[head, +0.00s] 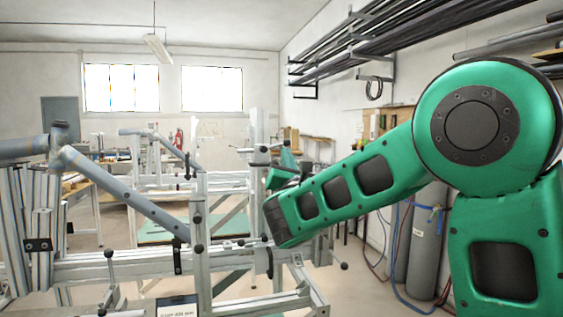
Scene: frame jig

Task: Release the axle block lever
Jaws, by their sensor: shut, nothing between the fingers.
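The grey metal frame jig (130,266) fills the left and middle of the head view. It carries several levers and clamps with black knobs. One lever (111,270) stands upright at the front left, and another knobbed lever (338,261) sticks out at the right end of the rail. I cannot tell which one is the axle block lever. My green arm reaches in from the right to the jig's right side. My gripper (284,168) is small and dark at the arm's far end, partly hidden by my forearm. It looks shut, and its fingertips are not clear.
A grey-blue bicycle frame tube (120,190) slopes across the jig at left. The jig's upright post (200,240) stands left of my arm. A grey cylinder (425,250) with hoses stands by the right wall. Workbenches are farther back.

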